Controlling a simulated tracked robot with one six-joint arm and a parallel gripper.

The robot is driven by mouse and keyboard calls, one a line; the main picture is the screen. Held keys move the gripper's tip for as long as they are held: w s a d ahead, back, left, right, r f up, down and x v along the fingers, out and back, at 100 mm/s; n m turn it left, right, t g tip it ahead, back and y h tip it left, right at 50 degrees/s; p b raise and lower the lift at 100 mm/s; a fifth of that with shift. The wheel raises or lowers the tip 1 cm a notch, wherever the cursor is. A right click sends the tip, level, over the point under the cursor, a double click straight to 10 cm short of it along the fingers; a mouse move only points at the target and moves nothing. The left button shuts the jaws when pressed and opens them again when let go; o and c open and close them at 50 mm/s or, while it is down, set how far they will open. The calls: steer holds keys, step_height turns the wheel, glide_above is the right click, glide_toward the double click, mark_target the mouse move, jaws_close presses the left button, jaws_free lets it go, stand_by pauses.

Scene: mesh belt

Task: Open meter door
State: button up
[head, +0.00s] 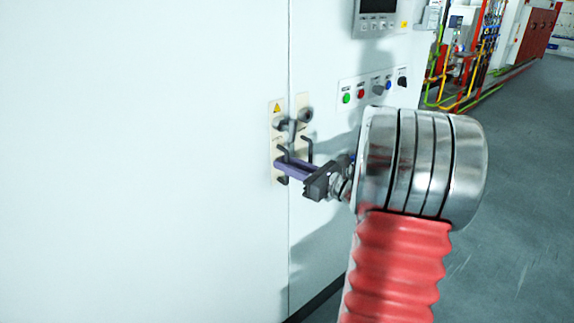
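The meter door (150,160) is a large white cabinet panel filling the left of the head view. A thin vertical seam separates it from the panel on the right, and it looks shut. Dark latch hardware (284,124) and hooked handles sit on beige plates at the seam, with a yellow warning label above. My gripper (287,168) reaches in from the right, with its purplish fingers at the lower part of this hardware. The fingers overlap the lower handle in the picture. I cannot tell whether they touch or grip it, because the tips are small and partly hidden.
The right panel carries a row of buttons and knobs (369,90) and a display unit (378,18) above. Coloured pipes (470,55) and a red cabinet (538,32) stand far back on the right. The grey floor (515,190) at right is clear.

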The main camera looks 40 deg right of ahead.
steer(key=shift+w, duration=0.1)
steer(key=shift+c, duration=0.3)
jaws_close()
